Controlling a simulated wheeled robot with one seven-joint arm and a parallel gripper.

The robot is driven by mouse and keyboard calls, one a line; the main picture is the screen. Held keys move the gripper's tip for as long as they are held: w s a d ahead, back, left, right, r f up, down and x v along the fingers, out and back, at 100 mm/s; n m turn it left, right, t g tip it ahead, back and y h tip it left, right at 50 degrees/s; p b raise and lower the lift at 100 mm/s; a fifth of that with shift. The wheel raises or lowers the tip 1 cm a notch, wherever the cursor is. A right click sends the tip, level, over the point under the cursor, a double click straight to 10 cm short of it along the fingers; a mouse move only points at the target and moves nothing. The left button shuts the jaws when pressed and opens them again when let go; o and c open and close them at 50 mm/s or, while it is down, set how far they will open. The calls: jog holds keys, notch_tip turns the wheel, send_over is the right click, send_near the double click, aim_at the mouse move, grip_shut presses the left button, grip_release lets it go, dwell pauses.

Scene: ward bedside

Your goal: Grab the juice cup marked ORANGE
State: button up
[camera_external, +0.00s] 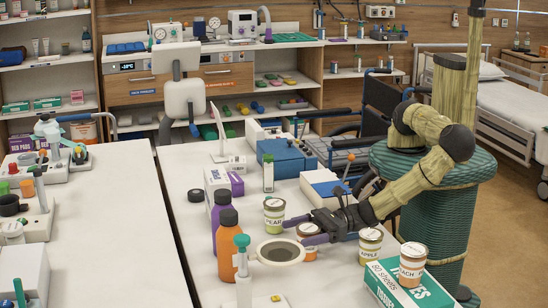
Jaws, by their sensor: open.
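My gripper (295,231) is open, low over the right-hand table, with its purple fingers pointing left. A cup with an orange-brown band (311,255) stands at the fingers. One finger passes in front of it and the other shows behind its lid, so it appears to be between them; contact cannot be told. Its label is mostly covered, so I cannot read ORANGE on it. A green-banded cup marked PEAR (274,217) stands just left of the fingertips. A cup marked APPLE (370,247) stands right of the gripper. A cup apparently marked PEACH (412,266) stands on a tissue box.
The green and white tissue box (385,284) lies at the table's front right. A round grey-centred dish or lens (279,251), an orange bottle (231,250) and a purple bottle (221,212) stand close on the left. Blue and white boxes (284,158) stand behind.

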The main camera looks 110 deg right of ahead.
jog(key=c, duration=1.2)
jog(key=shift+o, duration=0.2)
jog(key=shift+r, duration=0.15)
notch_tip(320, 180, up, 10)
jog(key=shift+f, duration=0.1)
